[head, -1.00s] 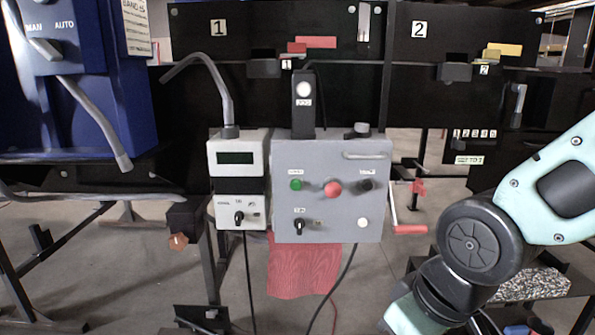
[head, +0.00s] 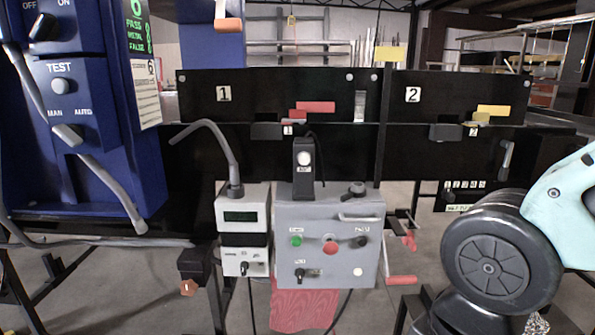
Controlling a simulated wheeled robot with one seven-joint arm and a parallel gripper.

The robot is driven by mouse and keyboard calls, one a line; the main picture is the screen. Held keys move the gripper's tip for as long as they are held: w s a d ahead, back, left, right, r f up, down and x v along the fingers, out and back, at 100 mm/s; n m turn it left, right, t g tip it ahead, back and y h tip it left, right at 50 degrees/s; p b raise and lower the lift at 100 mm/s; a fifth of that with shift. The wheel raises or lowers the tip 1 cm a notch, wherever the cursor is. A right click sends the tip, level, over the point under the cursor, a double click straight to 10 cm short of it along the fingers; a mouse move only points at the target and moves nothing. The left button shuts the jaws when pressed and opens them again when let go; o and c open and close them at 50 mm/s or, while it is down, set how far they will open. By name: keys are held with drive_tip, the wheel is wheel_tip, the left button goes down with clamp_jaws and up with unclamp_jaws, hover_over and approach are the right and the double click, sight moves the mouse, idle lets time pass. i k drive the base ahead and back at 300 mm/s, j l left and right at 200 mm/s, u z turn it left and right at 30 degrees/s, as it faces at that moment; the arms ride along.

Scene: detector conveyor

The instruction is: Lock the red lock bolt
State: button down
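On the black panel marked 1, a red plate (head: 316,107) sits above a smaller red piece (head: 293,116) beside a black bracket (head: 266,131). The smaller red piece looks like the red lock bolt, but it is too small to tell its position in the bracket. A silver vertical strip (head: 360,105) is to the right. My arm shows at the lower right, well apart from the panel. My gripper is outside the picture.
A grey control box (head: 330,270) with buttons and a white-grey meter (head: 243,245) stand below panel 1. A bent grey tube (head: 215,150) rises beside them. Panel 2 carries a yellow plate (head: 493,110). A blue cabinet (head: 85,150) fills the left. A red-handled crank (head: 401,280) sticks out at right.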

sight(408, 240)
drive_tip(key=i+l, duration=0.15)
drive_tip(key=i, duration=0.4)
drive_tip(key=i+l, duration=0.15)
drive_tip(key=i, duration=0.45)
